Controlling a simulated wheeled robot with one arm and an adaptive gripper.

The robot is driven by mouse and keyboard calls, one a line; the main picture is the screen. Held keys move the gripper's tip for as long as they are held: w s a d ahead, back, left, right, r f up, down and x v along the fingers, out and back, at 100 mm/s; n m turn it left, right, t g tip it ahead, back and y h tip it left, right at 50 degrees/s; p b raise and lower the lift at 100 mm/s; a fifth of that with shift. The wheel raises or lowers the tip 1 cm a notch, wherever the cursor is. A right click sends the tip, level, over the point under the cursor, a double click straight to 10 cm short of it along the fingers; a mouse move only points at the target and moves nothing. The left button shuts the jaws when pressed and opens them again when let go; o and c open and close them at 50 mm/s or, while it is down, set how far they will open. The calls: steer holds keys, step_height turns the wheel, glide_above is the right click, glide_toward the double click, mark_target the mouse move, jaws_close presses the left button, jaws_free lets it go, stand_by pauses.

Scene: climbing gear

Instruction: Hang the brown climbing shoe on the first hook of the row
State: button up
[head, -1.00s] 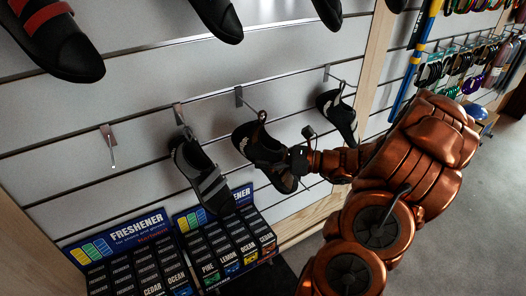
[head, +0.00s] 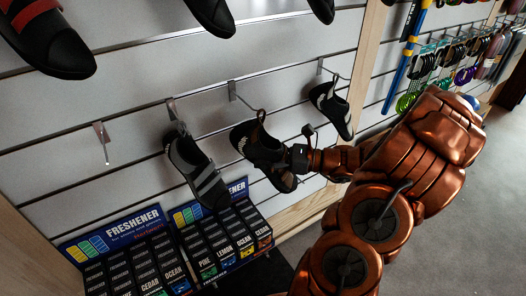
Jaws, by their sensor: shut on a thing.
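The dark brown climbing shoe (head: 264,155) is in the middle of the head view, toe down, with its heel loop up near the tip of the third hook (head: 233,91). I cannot tell whether the loop is still around that hook. My gripper (head: 293,158) is shut on the shoe from its right side; the fingertips are partly hidden against it. The first hook (head: 103,142), at the left end of the row, is empty and sticks out from the slatted wall.
A grey-black shoe (head: 196,170) hangs on the second hook, between the brown shoe and the first hook. A black-white shoe (head: 331,108) hangs at right. Freshener boxes (head: 150,262) stand below. More shoes (head: 50,45) hang above.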

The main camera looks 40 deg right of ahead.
steer(key=shift+s+a+r+p, duration=0.15)
steer(key=shift+s+r+p, duration=0.1)
steer(key=shift+s, duration=1.2)
steer(key=shift+s+a+r+p, duration=0.1)
steer(key=shift+s+p, duration=0.1)
steer(key=shift+s, duration=1.2)
steer(key=shift+s+a+r+p, duration=0.15)
steer(key=shift+s+r+p, duration=0.1)
steer(key=shift+s, duration=1.2)
